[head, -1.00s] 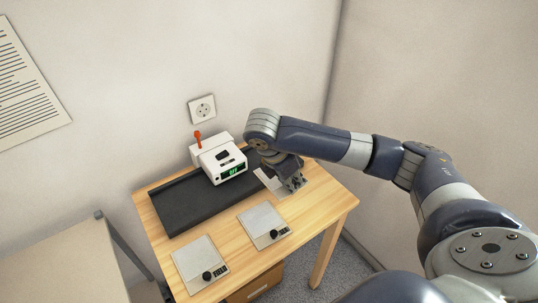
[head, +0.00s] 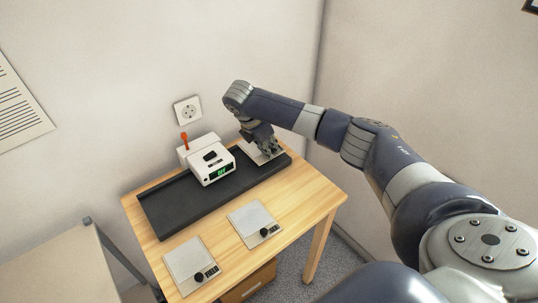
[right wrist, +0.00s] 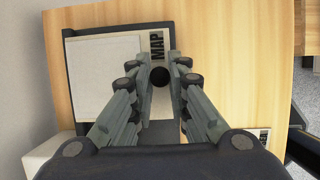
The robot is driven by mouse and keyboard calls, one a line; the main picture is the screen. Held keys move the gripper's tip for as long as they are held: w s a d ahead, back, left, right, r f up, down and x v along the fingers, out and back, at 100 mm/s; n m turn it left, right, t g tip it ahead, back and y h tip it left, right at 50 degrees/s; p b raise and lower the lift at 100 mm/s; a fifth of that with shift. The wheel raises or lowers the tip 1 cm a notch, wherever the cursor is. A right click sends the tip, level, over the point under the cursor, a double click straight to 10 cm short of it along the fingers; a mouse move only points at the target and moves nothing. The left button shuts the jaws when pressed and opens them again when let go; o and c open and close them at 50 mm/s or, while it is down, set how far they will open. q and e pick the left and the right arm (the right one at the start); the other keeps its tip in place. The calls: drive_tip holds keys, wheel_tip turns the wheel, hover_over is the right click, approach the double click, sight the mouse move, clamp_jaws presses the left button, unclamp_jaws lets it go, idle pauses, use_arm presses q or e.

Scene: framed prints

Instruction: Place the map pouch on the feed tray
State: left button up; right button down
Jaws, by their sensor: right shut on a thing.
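The map pouch (right wrist: 100,75) is a flat, pale pouch with a black knob and a "MAP" label. In the head view the pouch (head: 254,154) is at the right end of the black feed tray (head: 180,205). In the right wrist view the tray's dark rim (right wrist: 120,28) shows along two sides of the pouch. I cannot tell whether the pouch rests on the tray or hovers just above it. My right gripper (right wrist: 161,78) is shut on the pouch's knob; it also shows in the head view (head: 272,150). My left gripper is out of view.
A white device (head: 207,160) with a green display and orange lever straddles the tray, left of the pouch. Two similar pouches (head: 252,217) (head: 186,262) lie on the wooden table (head: 290,205) in front. The table's right front is clear.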

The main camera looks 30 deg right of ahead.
drive_tip(key=shift+w+d+f+p, duration=0.1)
drive_tip(key=shift+f+p, duration=0.2)
drive_tip(key=shift+f, duration=1.45)
drive_tip(key=shift+f, duration=0.15)
drive_tip(key=c, duration=1.5)
unclamp_jaws()
drive_tip(key=shift+c, duration=0.2)
drive_tip(key=v, duration=1.2)
drive_tip(key=shift+r, duration=0.25)
